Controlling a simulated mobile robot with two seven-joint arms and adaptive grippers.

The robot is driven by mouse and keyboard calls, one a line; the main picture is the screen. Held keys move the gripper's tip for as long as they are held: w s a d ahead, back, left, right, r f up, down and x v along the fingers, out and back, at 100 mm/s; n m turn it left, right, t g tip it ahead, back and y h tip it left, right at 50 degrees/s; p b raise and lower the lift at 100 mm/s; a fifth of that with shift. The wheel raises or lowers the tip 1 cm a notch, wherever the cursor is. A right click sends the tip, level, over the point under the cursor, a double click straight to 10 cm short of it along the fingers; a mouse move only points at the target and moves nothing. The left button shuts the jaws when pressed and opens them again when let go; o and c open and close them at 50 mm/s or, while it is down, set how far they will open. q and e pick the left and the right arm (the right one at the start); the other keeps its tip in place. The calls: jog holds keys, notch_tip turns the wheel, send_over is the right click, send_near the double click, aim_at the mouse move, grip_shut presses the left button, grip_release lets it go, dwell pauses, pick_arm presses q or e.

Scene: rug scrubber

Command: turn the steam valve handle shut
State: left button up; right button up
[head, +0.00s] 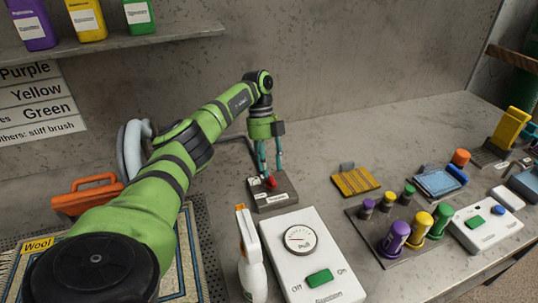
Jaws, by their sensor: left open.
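The steam valve is a dark grey box (277,200) with small white labels, standing on the bench near the middle of the head view. Its red handle (270,183) sits on top. My left gripper (270,172) points down right over the handle, fingers open. The fingertips reach close to the red handle; I cannot tell whether they touch it. The fingers partly hide the back of the box. The label text is too small to read surely. My right gripper is not in view.
A white panel (322,270) with a dial and green switch stands in front of the box, beside a white spray bottle (251,262). A yellow brush (355,181) lies to the right. A dark tray (367,232) holds several coloured bottles. An orange-handled tool (85,198) lies left.

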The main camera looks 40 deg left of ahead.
pick_arm(q)
jog(key=shift+v, duration=2.05)
